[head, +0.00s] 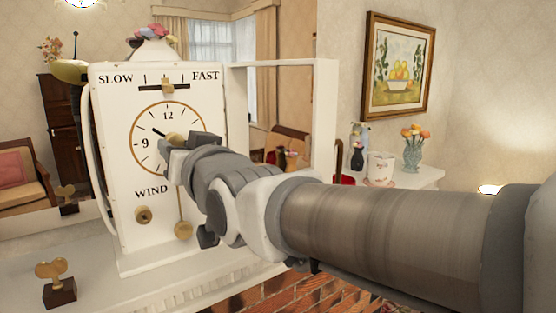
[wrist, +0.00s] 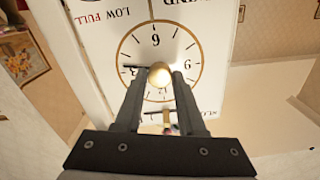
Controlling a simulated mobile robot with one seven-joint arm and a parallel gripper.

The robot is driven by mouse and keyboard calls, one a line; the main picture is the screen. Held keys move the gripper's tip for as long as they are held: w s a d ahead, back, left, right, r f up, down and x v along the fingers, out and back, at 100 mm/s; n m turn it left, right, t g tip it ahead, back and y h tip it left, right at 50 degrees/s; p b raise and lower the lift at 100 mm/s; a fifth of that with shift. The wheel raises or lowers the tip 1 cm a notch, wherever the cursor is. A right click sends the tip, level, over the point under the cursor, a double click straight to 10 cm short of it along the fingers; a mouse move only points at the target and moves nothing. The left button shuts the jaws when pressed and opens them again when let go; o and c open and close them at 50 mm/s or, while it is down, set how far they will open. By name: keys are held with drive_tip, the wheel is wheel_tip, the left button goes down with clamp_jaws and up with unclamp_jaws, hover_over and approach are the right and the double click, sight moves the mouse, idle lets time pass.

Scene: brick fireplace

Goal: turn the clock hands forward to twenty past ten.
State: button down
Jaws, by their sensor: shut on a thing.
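The white clock (head: 115,150) stands upright with its round dial (head: 150,163) facing me. The dial also shows upside down in the wrist view (wrist: 188,88). My gripper (head: 178,142) is at the dial's centre, its two fingers closed around a round brass knob (wrist: 160,75). A dark hand (head: 158,131) points up and left, toward about ten. In the wrist view another dark hand (wrist: 130,66) points close to the 3. My fingers and wrist hide the right part of the dial in the head view.
An open white door frame (head: 325,120) stands at the clock's right, near my arm. A SLOW/FAST lever (head: 167,84) is above the dial; a winding hole (head: 143,214) and brass disc (head: 183,230) are below. A brass key (head: 52,269) stands on a dark block at front left.

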drive_tip(key=m+b, duration=0.2)
drive_tip(key=b, duration=0.1)
drive_tip(key=shift+m, duration=0.4)
drive_tip(key=c, duration=0.5)
unclamp_jaws()
drive_tip(key=shift+s, duration=0.1)
drive_tip(key=b+v, duration=0.2)
drive_tip(key=v, duration=1.5)
drive_tip(key=shift+d, duration=0.15)
